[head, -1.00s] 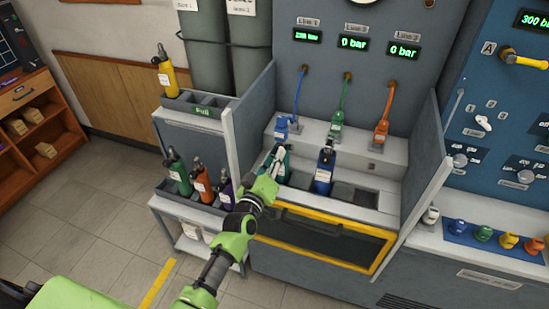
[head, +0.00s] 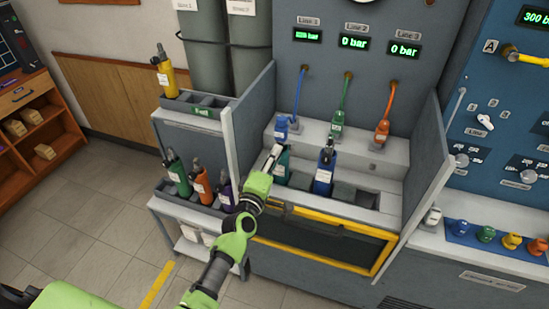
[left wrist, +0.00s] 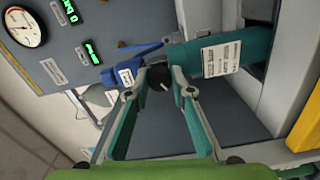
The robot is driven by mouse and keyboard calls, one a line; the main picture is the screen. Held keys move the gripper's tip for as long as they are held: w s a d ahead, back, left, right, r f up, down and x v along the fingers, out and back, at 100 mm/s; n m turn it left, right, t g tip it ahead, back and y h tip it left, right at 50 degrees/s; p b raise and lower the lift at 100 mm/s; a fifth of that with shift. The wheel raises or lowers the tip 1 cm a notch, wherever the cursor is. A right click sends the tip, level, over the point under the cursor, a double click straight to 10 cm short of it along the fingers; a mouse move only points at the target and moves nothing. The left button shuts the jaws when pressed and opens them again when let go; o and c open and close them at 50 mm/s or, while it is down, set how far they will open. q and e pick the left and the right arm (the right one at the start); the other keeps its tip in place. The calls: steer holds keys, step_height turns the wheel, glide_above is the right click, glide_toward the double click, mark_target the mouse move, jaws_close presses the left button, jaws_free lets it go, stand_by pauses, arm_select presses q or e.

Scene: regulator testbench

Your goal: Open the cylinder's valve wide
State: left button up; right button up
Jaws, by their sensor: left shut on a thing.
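The teal cylinder (head: 282,168) stands in the left slot of the bench bay, partly hidden by my left gripper. In the left wrist view the teal cylinder (left wrist: 232,58) lies across the upper right with a white label. Its dark valve knob (left wrist: 159,78) with a pale mark sits between the fingertips of my left gripper (left wrist: 160,84), which is shut on it. In the head view the left gripper (head: 272,158) is at the cylinder's top. How far the valve is turned cannot be told. My right gripper is not in view.
A blue cylinder (head: 323,174) stands just right of the teal one. Blue, green (head: 337,128) and orange (head: 382,130) connectors with hoses are on the ledge behind. A grey side panel (head: 254,135) and yellow-framed front (head: 322,240) bound the bay. Other cylinders stand on the left rack.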

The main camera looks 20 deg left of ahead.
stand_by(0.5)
arm_select(q)
steer(key=o, duration=1.1)
steer(key=s, duration=1.2)
steer(key=shift+a, duration=0.2)
steer(key=shift+f, duration=0.15)
